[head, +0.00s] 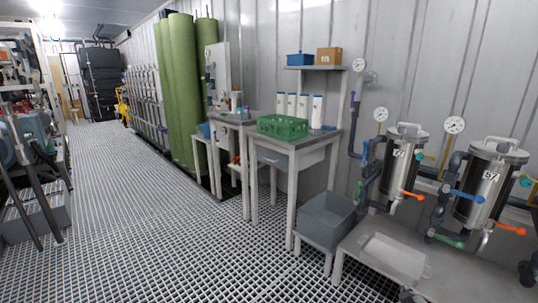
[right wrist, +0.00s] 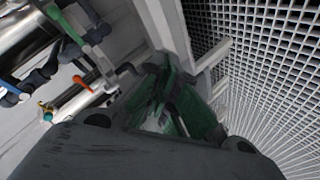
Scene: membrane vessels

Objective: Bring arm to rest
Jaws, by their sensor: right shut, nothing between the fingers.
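My left gripper is not in view.
Two steel membrane vessels (head: 408,165) with gauges and orange-handled valves stand at the right. A grey bin (head: 325,217) sits beside the bench. A green crate (head: 283,127) stands on a table. The grated floor (head: 150,230) at centre-left is clear.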

